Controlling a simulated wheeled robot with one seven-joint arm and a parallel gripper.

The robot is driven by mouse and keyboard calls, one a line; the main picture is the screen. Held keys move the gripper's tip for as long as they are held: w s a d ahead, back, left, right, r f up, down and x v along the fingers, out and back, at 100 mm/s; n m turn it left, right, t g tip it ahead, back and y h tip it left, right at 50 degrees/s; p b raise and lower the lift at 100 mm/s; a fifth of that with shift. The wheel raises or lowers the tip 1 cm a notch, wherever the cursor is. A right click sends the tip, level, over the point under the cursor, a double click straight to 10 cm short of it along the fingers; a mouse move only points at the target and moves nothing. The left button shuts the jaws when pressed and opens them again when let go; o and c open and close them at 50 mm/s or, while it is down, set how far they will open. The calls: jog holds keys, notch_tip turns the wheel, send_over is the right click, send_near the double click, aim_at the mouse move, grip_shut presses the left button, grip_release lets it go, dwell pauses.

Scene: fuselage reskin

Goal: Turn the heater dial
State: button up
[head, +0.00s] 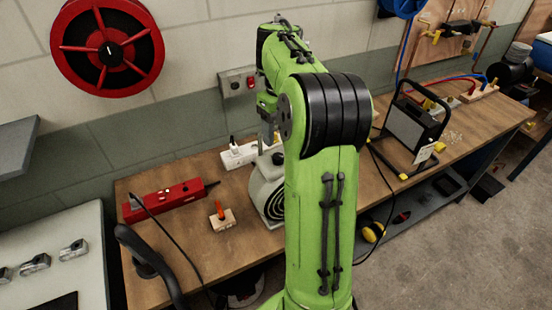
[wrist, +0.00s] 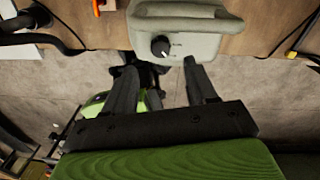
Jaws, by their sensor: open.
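The heater (head: 262,190) is a grey-beige unit with a dark round grille on the bench, partly hidden behind my arm in the head view. In the wrist view the heater (wrist: 205,45) shows at the top, with its black round dial (wrist: 160,46) and a pale pointer mark on it. My gripper (wrist: 159,67) is open. Its two dark fingers point towards the heater, one on each side of the dial's line, with their tips just short of the dial. They do not visibly touch the dial. The gripper's fingertips are hard to make out in the head view.
A red power strip (head: 170,201) and a small wooden block with an orange piece (head: 222,217) lie left of the heater. A white power strip (head: 240,155) is behind it. A black framed work lamp (head: 411,125) stands to the right. Dark cables cross the bench.

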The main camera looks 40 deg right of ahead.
aim_at(279, 156)
jog(key=f, duration=0.3)
jog(key=f+b, duration=0.1)
jog(key=f, duration=0.2)
jog(key=shift+s+f, duration=0.2)
jog(key=shift+f, duration=0.15)
jog(key=shift+w+a+f, duration=0.15)
jog(key=shift+f, duration=0.1)
jog(key=shift+c, duration=0.4)
grip_shut()
